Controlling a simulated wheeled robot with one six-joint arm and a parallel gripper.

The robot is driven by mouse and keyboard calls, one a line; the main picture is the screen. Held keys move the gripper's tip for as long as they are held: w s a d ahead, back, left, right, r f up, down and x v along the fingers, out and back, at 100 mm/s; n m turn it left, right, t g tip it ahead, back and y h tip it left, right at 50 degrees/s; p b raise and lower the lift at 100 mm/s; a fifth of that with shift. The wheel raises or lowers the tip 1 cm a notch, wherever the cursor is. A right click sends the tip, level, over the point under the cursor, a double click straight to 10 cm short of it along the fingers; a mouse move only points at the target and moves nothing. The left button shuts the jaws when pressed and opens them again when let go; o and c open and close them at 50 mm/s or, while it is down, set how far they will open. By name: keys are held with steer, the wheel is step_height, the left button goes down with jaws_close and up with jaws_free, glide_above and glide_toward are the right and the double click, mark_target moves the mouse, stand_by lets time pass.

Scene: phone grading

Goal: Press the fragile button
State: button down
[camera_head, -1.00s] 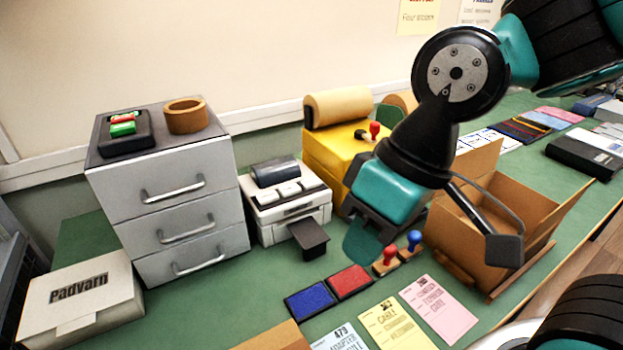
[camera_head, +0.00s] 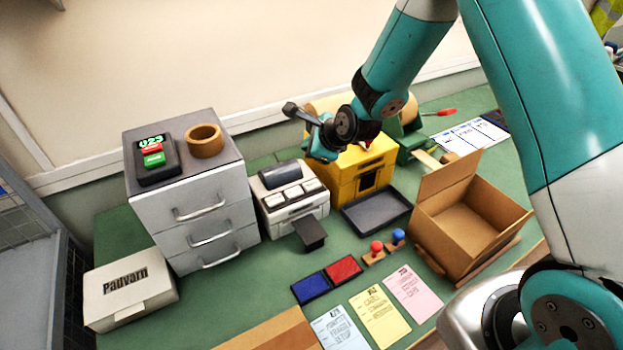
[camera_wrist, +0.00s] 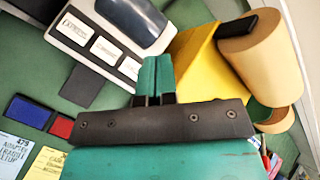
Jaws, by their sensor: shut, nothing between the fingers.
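The white label machine (camera_head: 292,213) stands on the green bench between the grey drawers and the yellow machine. It has a dark roll on top and a row of three white buttons (camera_head: 291,192). The buttons also show in the wrist view (camera_wrist: 103,48); their small lettering is too blurred to tell which one is fragile. My gripper (camera_head: 318,152) is in the air at the right of the white machine, in front of the yellow machine.
The yellow machine (camera_head: 345,187) is close behind my gripper, with a dark tray (camera_head: 377,212) before it. An open cardboard box (camera_head: 440,238) is at the right. Two stamps, ink pads (camera_head: 343,268) and paper cards lie in front. Grey drawers (camera_head: 190,228) stand left.

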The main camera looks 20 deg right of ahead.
mark_target(311, 186)
steer(key=shift+f, duration=0.1)
step_height(311, 186, down, 9)
steer(key=b, duration=0.6)
steer(key=shift+r+b, duration=0.2)
steer(key=shift+b, duration=0.15)
steer(key=shift+f, duration=0.1)
stand_by(1.6)
steer(key=shift+f+b, duration=0.3)
steer(key=shift+f+b, duration=0.35)
steer(key=shift+f, duration=0.1)
stand_by(0.6)
steer(key=shift+r, duration=0.1)
steer(key=shift+r+p, duration=0.7)
steer(key=shift+r, duration=0.1)
